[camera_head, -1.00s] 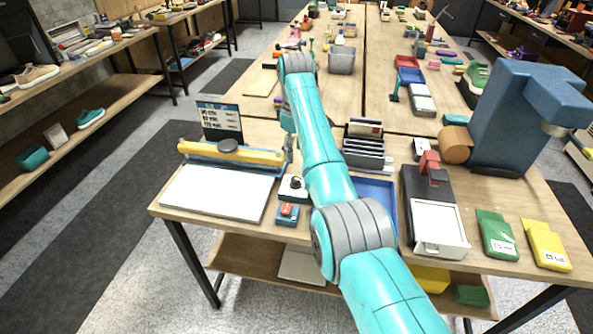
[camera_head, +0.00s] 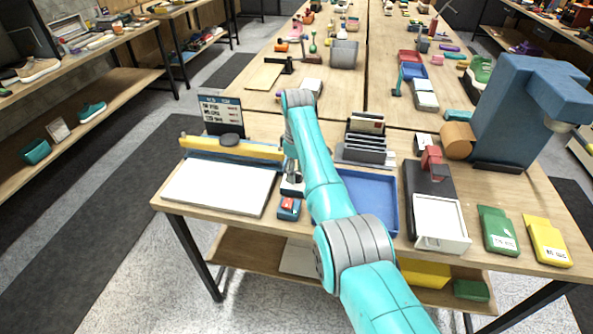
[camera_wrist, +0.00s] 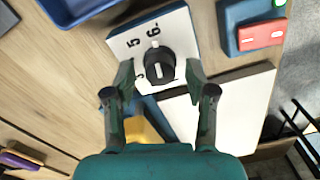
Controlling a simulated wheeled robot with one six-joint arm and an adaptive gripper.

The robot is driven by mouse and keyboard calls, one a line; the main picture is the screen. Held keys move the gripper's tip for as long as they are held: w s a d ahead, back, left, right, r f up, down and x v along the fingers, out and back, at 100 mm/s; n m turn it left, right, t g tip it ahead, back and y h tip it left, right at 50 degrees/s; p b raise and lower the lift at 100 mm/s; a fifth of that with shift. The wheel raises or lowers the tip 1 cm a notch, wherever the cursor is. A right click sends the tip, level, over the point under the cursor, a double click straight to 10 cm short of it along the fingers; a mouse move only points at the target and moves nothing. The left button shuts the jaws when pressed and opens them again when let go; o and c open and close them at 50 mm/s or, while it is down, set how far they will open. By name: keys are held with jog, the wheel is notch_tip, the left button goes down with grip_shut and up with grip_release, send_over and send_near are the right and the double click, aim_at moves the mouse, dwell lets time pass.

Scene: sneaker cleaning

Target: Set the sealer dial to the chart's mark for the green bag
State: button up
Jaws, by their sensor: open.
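The sealer dial is a black round knob (camera_wrist: 160,66) on a white plate (camera_wrist: 130,45) with printed numbers, of which 5 and 6 are readable; which mark the knob points at is unclear. My gripper (camera_wrist: 160,75) is open, its fingertips on either side of the knob with gaps visible; contact cannot be told. In the head view my gripper (camera_head: 292,170) partly hides the dial box (camera_head: 291,187). The chart (camera_head: 221,114) is a dark and white sign behind the sealer (camera_head: 222,186), its text too small to read. A green bag (camera_head: 498,230) lies at the right front.
A blue box with a red switch (camera_head: 289,207) is beside the dial; its red switch (camera_wrist: 262,35) shows in the wrist view. A yellow bag (camera_head: 547,240), a blue tray (camera_head: 385,222), a card rack (camera_head: 365,150) and a big blue machine (camera_head: 515,120) stand to the right.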

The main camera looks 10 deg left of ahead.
grip_shut()
jog(key=shift+n, duration=0.3)
jog(key=n, duration=0.3)
jog(key=shift+n, duration=2.1)
grip_release()
